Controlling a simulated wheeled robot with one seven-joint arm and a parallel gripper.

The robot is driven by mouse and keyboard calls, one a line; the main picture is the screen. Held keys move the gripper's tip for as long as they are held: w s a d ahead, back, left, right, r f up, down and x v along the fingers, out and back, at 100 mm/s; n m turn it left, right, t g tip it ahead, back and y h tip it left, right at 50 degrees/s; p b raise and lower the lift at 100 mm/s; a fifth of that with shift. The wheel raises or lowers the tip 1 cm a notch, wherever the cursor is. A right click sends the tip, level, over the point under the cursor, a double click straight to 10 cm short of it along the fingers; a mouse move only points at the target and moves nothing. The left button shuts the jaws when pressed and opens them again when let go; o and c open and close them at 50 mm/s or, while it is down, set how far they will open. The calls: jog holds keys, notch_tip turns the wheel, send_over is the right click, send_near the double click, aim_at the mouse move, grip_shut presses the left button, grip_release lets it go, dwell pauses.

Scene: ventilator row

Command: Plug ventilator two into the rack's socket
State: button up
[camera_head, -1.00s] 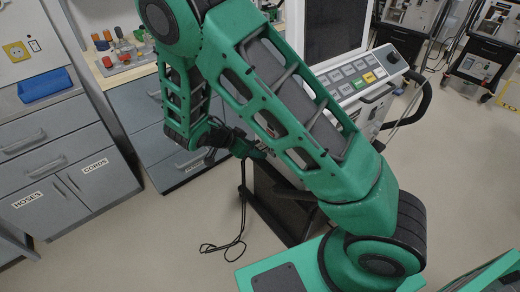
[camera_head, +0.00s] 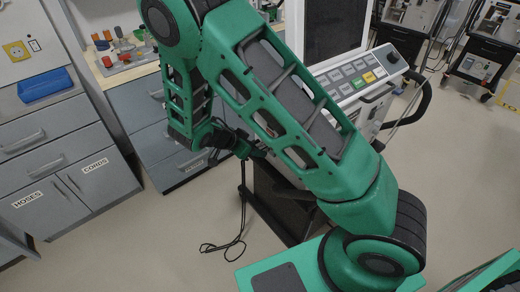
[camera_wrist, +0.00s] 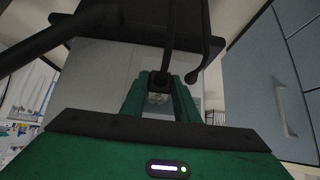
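A ventilator with a grey key panel (camera_head: 358,82) stands behind my arm; no number is readable on it. My gripper (camera_head: 254,150) is low beside its dark base, partly hidden by my arm. In the wrist view, my gripper's green fingers (camera_wrist: 160,100) are closed around a small black plug (camera_wrist: 157,82) with pale metal at its near end. A black cord (camera_head: 242,190) hangs from the gripper area and loops on the floor. A yellow socket (camera_head: 15,50) is on the panel at upper left, well away from my gripper.
A worktop with small coloured items (camera_head: 122,55) is behind. More ventilators (camera_head: 485,55) stand at back right. The floor at front left is clear apart from the cord.

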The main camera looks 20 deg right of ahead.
grip_shut()
jog(key=shift+a, duration=0.35)
jog(key=shift+s+a, duration=0.25)
jog(key=shift+a, duration=0.45)
jog(key=shift+s+a, duration=0.2)
jog(key=shift+a, duration=0.55)
jog(key=shift+s+a, duration=0.25)
jog(key=shift+a, duration=0.45)
